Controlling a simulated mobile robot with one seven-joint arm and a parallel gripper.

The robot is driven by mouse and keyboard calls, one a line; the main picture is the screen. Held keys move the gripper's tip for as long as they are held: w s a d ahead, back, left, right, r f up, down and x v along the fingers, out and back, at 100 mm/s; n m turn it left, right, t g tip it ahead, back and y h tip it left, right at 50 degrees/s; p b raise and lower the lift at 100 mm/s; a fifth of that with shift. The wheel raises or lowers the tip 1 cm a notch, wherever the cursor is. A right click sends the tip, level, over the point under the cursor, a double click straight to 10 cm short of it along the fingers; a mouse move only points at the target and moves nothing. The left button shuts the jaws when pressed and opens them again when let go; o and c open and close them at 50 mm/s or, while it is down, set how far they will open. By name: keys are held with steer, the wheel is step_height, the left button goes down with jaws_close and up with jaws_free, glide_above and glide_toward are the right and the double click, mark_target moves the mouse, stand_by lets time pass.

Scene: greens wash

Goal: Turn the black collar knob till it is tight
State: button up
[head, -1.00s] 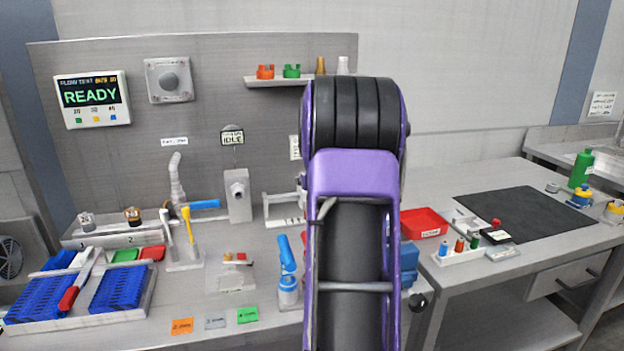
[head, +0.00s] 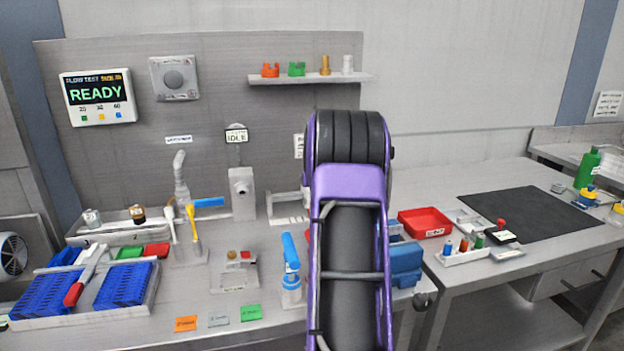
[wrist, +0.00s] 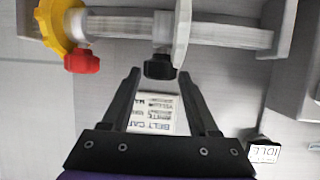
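In the wrist view the black collar knob (wrist: 159,67) hangs under a white collar on a light horizontal shaft (wrist: 225,36). My gripper (wrist: 159,74) is open, with one finger on each side of the knob, close to the fingertips. Nothing appears held, and I cannot tell whether either finger touches the knob. A white disc (wrist: 182,30) sits on the shaft just right of the collar. A yellow wheel (wrist: 58,25) with a red knob (wrist: 82,62) is at the left end. In the head view my arm hides the gripper and the black knob.
A white printed label (wrist: 155,113) shows between the fingers, and an IDLE tag (wrist: 264,153) is at right. In the head view, a shelf (head: 300,79) with small coloured parts hangs above; a red tray (head: 425,222) and blue bin (head: 405,262) stand right of my arm.

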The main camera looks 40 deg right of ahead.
jaws_close()
steer(key=p, duration=0.3)
steer(key=shift+s+d+r+n, duration=0.1)
steer(key=shift+s+r+n, duration=0.05)
steer(key=shift+r+n, duration=0.15)
steer(key=shift+y+p, duration=0.4)
steer(key=shift+p, duration=0.45)
steer(key=shift+n+t+p, duration=0.3)
steer(key=shift+p, duration=0.3)
steer(key=shift+y+p, duration=0.3)
steer(key=shift+p, duration=0.3)
steer(key=shift+d+n+p, duration=0.1)
steer(key=shift+n+p, duration=0.2)
steer(key=shift+p, duration=0.25)
steer(key=shift+f+n+t+y+p, duration=0.3)
steer(key=shift+t+y+p, duration=0.1)
steer(key=shift+y+p, duration=0.15)
